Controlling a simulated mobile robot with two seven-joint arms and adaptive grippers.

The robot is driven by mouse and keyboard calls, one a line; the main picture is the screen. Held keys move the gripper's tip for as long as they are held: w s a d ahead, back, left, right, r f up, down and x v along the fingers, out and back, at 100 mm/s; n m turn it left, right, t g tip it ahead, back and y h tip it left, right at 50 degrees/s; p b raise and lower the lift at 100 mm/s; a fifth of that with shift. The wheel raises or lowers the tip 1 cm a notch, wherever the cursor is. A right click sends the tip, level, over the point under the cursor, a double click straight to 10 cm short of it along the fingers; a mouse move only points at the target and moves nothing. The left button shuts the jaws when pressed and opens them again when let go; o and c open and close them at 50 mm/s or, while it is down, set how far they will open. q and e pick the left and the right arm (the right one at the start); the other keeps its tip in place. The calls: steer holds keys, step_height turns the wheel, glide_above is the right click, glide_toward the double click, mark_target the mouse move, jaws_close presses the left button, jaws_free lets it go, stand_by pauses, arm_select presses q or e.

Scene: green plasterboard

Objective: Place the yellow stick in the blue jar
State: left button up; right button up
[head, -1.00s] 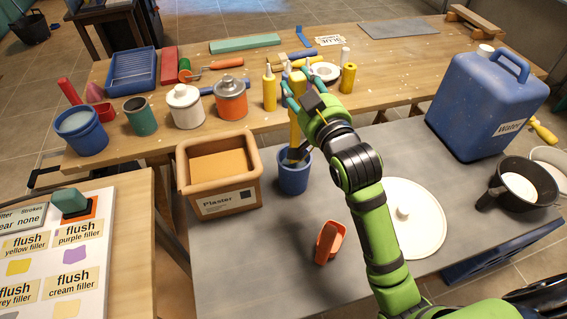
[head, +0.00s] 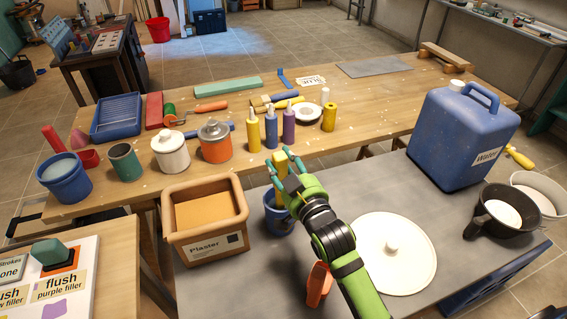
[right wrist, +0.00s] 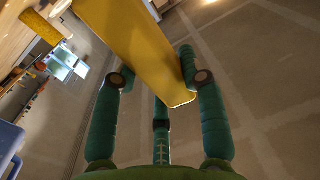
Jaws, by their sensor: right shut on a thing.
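The yellow stick (head: 279,162) is a flat-sided bar held by my right gripper (head: 282,162). It also shows large between the fingers in the right wrist view (right wrist: 140,45). The blue jar (head: 277,222) stands on the grey table just right of the plaster box. My right gripper and forearm cover part of the jar's right side and opening. The stick shows above the jar, but I cannot tell whether its lower end is inside. My left gripper is not in view.
The plaster box (head: 205,247) stands left of the jar. An orange object (head: 318,285) and a white lid (head: 397,256) lie near my right arm. Yellow (head: 253,133), blue (head: 271,133) and purple (head: 289,128) bottles stand behind. A blue water canister (head: 455,150) is at right.

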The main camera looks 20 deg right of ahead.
steer(key=o, duration=1.1)
steer(key=shift+f, duration=0.1)
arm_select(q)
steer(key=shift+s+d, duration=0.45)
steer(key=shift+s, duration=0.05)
arm_select(e)
steer(key=shift+o, duration=0.3)
steer(key=s, duration=0.2)
steer(key=s+b, duration=0.1)
steer(key=s, duration=0.3)
steer(key=shift+s+d+b, duration=0.2)
steer(key=shift+d+b, duration=0.1)
steer(key=shift+d, duration=0.05)
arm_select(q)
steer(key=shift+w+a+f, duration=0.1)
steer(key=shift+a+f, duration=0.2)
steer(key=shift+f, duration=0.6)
arm_select(e)
steer(key=shift+s, duration=0.5)
